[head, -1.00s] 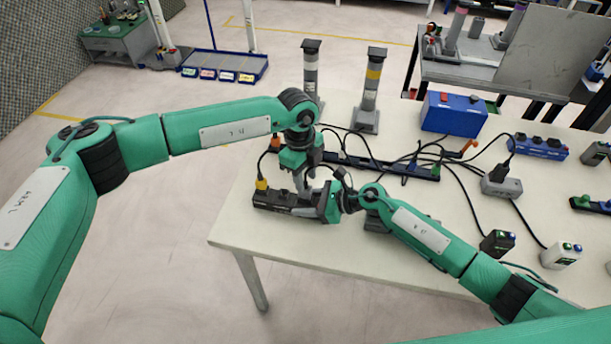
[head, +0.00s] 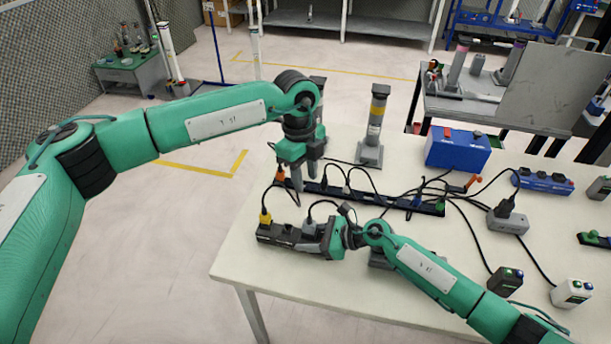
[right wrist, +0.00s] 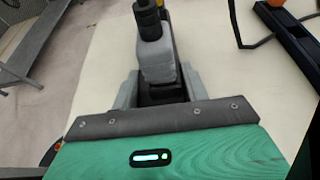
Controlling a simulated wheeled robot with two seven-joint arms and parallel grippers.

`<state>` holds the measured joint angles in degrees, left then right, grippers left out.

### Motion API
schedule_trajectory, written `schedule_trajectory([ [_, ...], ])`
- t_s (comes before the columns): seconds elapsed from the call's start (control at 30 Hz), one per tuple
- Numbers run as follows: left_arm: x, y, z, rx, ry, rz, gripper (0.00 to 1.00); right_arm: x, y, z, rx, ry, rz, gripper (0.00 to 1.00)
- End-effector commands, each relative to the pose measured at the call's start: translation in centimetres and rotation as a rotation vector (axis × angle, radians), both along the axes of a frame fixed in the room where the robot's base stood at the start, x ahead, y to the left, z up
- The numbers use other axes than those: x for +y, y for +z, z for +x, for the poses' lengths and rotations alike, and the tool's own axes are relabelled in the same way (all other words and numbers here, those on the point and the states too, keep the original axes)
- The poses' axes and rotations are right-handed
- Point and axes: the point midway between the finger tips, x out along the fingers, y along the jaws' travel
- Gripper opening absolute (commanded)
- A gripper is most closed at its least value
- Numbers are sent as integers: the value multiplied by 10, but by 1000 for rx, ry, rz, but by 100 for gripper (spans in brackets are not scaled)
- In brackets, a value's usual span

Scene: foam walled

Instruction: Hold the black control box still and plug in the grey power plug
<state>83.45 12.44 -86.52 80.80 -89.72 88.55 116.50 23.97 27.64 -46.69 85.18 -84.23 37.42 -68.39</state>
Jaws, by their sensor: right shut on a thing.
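The black control box (head: 276,234) lies at the table's near left. A yellow plug (head: 265,217) stands in its left end. My right gripper (head: 326,238) is shut on its right end; the right wrist view shows the box (right wrist: 163,90) between the grey fingers. The grey power plug (head: 310,228) stands upright on the box beside my right gripper, its dark cable looping up; it also shows in the right wrist view (right wrist: 157,60). It looks seated, but its contact is hidden. My left gripper (head: 304,182) hangs above and behind the box, fingers down, apart and empty.
A black power strip (head: 345,193) with coloured plugs and tangled cables lies behind the box. A post (head: 372,130), a blue box (head: 457,148) and a grey box (head: 507,221) stand farther back and right. The table's front left (head: 250,270) is clear.

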Motion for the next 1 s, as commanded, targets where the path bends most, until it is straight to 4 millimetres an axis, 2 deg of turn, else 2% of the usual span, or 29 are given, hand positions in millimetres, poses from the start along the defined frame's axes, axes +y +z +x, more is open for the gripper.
schedule_trajectory([
  [0.1,0,0,0,0,0,0,36,0,1,0,0,0,1,17],
  [0.13,0,0,0,0,0,0,36,0,1,0,0,0,1,51],
  [0.23,0,0,0,0,0,0,36,0,0,0,0,0,1,71],
  [0.5,0,0,0,0,0,0,36,0,0,0,0,0,0,71],
  [0.63,0,0,0,0,0,0,36,-7,3,-2,0,-1,0,71],
  [0.77,0,0,0,0,0,0,36,-24,9,-7,-1,-1,-2,71],
  [1.0,0,0,0,0,0,0,36,-67,28,-21,0,-2,-2,71],
])
